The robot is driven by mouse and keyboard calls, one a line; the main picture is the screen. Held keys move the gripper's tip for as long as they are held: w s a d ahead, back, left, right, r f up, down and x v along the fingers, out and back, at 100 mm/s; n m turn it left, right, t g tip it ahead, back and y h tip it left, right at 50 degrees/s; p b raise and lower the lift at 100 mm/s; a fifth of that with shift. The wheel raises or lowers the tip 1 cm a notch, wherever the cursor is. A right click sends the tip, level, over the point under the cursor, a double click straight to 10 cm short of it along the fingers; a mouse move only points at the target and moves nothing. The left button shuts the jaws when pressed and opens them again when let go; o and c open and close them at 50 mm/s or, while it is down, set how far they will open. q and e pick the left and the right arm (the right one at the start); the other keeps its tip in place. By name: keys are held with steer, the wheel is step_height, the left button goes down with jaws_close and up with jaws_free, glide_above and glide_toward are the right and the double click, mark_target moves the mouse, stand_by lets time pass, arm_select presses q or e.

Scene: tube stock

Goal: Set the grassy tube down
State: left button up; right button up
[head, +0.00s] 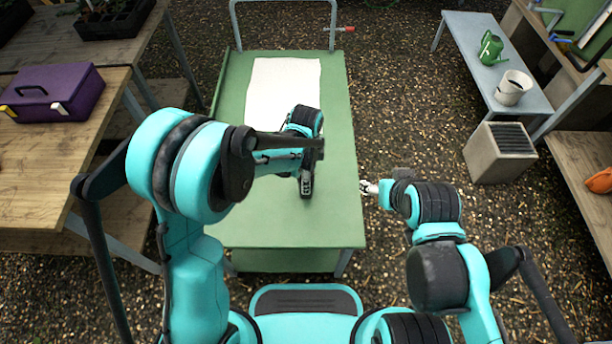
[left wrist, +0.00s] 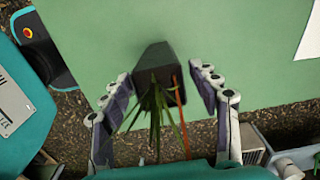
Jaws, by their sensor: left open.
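The grassy tube (left wrist: 155,58) is a dark, square-sided pot with thin green leaves and an orange strip at its mouth. In the left wrist view it is at the green cart top (left wrist: 90,30), with its leaves toward the camera. My left gripper (left wrist: 161,80) is open, with one finger on each side of the tube and visible gaps between. In the head view my left gripper (head: 306,184) is low over the front middle of the cart top (head: 335,215); I cannot make out the tube there. My right gripper (head: 369,187) is off the cart's right edge, too small to judge.
A white sheet (head: 270,85) lies on the far part of the cart. A purple toolbox (head: 55,92) is on the left bench. A green watering can (head: 490,47) and a white pot (head: 513,88) stand on the right bench. The cart's right side is clear.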

arm_select(q)
step_height(320, 180, up, 12)
steer(key=p, duration=0.4)
steer(key=s+a+r+n+t, duration=0.3)
steer(key=s+a+n, duration=0.3)
steer(key=a+n, duration=0.3)
steer(key=s+a+r+n+t, duration=0.4)
steer(key=s+a+r+n, duration=0.2)
steer(key=a+n, duration=0.3)
steer(key=shift+s+r, duration=0.3)
steer(key=shift+s, duration=0.1)
